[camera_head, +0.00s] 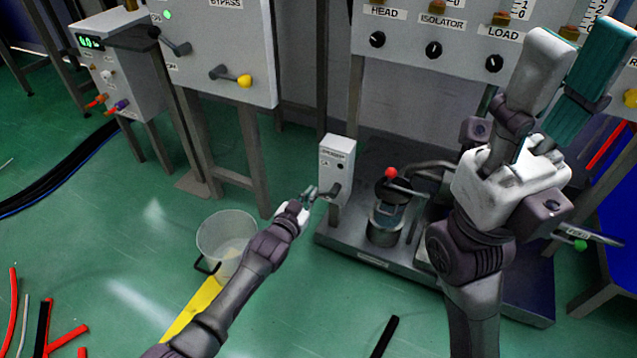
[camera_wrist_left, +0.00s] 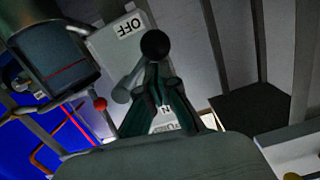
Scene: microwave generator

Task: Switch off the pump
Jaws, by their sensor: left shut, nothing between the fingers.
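A narrow white switch box (camera_head: 338,168) stands on the grey platform in the head view. Its lever (camera_head: 333,191) sticks out low on the front, beside my left gripper (camera_head: 311,195). In the left wrist view the box (camera_wrist_left: 105,48) carries an upside-down OFF label, and a lever with a black ball knob (camera_wrist_left: 155,45) stands out in front of it. The left gripper (camera_wrist_left: 163,75) is shut and empty, its fingertips at the knob; contact is unclear. Its fingers partly hide the lower labels. My right gripper (camera_head: 582,55) is open at the right, away from the box.
A red-knobbed valve and metal pump parts (camera_head: 386,220) stand right of the box. A clear bucket (camera_head: 226,240) is on the green floor to the left. Control panels (camera_head: 222,50) with levers and knobs (camera_head: 434,50) line the back.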

